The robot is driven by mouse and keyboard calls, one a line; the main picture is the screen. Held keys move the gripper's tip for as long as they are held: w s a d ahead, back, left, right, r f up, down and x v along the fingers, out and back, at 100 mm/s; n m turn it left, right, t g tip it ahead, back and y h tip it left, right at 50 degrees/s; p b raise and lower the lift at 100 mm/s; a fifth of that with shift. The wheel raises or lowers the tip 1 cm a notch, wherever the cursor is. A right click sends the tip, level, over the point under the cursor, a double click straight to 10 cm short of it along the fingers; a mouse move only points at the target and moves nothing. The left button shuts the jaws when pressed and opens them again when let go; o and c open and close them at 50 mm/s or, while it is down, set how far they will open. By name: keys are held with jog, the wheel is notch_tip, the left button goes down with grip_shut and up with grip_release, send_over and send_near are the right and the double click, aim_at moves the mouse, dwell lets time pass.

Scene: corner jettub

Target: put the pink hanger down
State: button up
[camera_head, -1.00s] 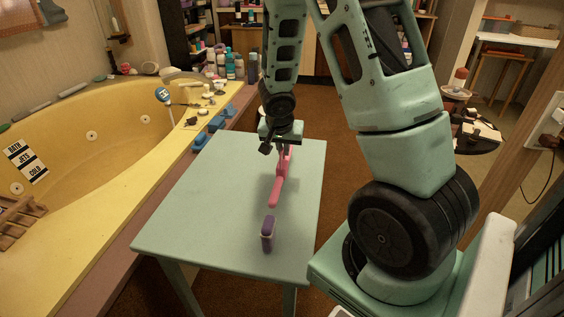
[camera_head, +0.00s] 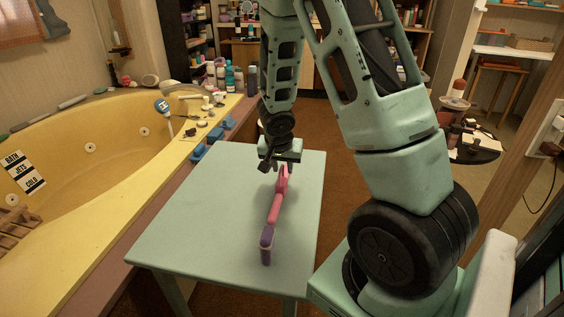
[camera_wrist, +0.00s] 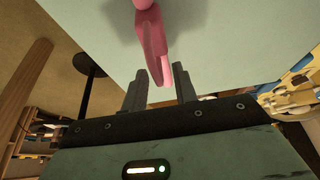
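The pink hanger (camera_head: 275,205) is over the light green table (camera_head: 200,215), its long axis running toward the near side. Its near end meets or overlaps a small purple object (camera_head: 267,243) in the head view. In the wrist view the hanger (camera_wrist: 153,40) casts a shadow close beside it on the tabletop; I cannot tell whether it rests fully on the table. My gripper (camera_head: 276,164) is at the hanger's far end. In the wrist view my gripper's fingers (camera_wrist: 161,84) are apart, with the hanger's end between them and a gap beside the left finger.
A yellow corner tub (camera_head: 90,180) stands left of the table, with blue items (camera_head: 207,143) and bottles (camera_head: 228,75) along its ledge. A small dark round table (camera_head: 475,145) stands at the right. The table's left part is clear.

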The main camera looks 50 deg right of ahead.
jog(key=p+v, duration=0.6)
jog(key=v, duration=0.6)
jog(key=s+a+r+n+y, duration=0.1)
jog(key=s+a+r+n, duration=0.1)
jog(key=a+n, duration=0.5)
jog(key=s+a+r+n+y, duration=0.1)
jog(key=s+a+r+n, duration=0.1)
jog(key=a, duration=1)
jog(key=s+a+r+n+g+y, duration=0.2)
jog(key=s+a+r+n, duration=0.1)
jog(key=s+a+n, duration=0.7)
jog(key=s+a, duration=0.4)
jog(key=shift+s+a+r+n+y, duration=0.2)
jog(key=shift+s+n+y, duration=0.1)
jog(key=shift+s+n, duration=0.1)
notch_tip(320, 180, up, 20)
jog(key=p, duration=2)
